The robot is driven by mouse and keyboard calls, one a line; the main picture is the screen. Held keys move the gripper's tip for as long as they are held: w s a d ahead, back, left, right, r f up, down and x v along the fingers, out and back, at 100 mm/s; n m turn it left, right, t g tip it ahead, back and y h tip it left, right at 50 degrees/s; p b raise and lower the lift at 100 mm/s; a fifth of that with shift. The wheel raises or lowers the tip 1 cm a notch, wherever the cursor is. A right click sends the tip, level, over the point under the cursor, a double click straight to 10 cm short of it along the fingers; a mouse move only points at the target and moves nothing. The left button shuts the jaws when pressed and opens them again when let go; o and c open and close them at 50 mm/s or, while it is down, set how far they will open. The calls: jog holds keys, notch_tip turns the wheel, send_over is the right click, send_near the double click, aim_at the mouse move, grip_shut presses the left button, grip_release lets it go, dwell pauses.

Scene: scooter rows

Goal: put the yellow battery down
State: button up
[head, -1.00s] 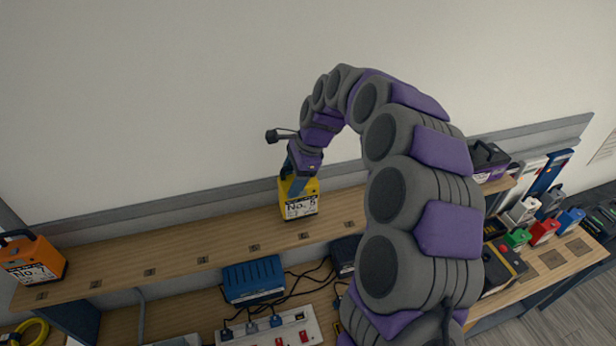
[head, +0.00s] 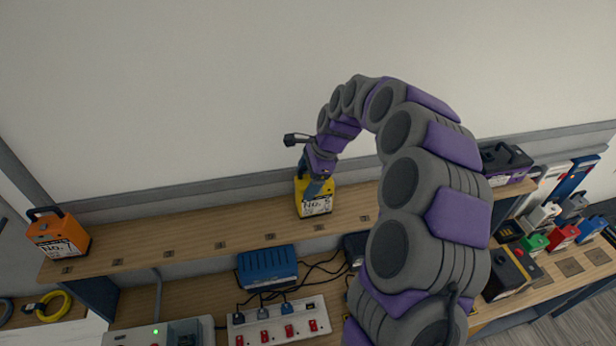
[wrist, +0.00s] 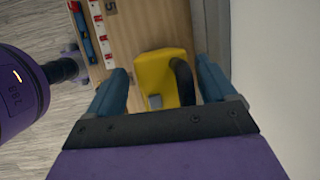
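The yellow battery (head: 313,205) stands upright on the upper wooden shelf (head: 195,240), with its white "No." label facing out. My gripper (head: 316,185) reaches down over it from above, and one blue finger overlaps the battery's front in the head view. In the wrist view the yellow battery (wrist: 155,75) with its black handle lies between the two blue fingers of my gripper (wrist: 162,88). The fingers are spread wide, with a gap at the left side of the battery. The right finger is close to the handle; I cannot tell whether they touch.
An orange battery (head: 58,235) stands at the shelf's left end, a purple one (head: 503,165) at the right. Below are a blue box (head: 267,268), a power strip (head: 280,322) and cables. The wall (head: 200,90) is close behind. Shelf between orange and yellow batteries is clear.

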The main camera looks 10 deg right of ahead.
jog(key=shift+o, duration=0.4)
jog(key=shift+d+r, duration=0.15)
jog(key=shift+d, duration=0.3)
jog(key=shift+d+r, duration=0.2)
jog(key=shift+r, duration=0.05)
jog(key=b+v, duration=0.1)
jog(key=v, duration=1)
jog(key=s+a+r+n+g+h, duration=0.1)
jog(key=s+a+n, duration=0.35)
jog(key=s, duration=0.55)
jog(key=s+a+n+g, duration=0.1)
jog(key=s+a+n, duration=0.3)
jog(key=s, duration=0.5)
jog(key=s+d+f+n+h, duration=0.1)
jog(key=s+f+n, duration=0.1)
jog(key=s, duration=0.5)
jog(key=s+d+f+n+h, duration=0.1)
jog(key=s+f+n, duration=0.2)
jog(key=s, duration=0.4)
jog(key=s+d+f+n+g+h, duration=0.1)
jog(key=s+n, duration=0.3)
jog(key=s, duration=0.4)
jog(key=shift+d+f, duration=0.5)
jog(key=shift+f, duration=0.3)
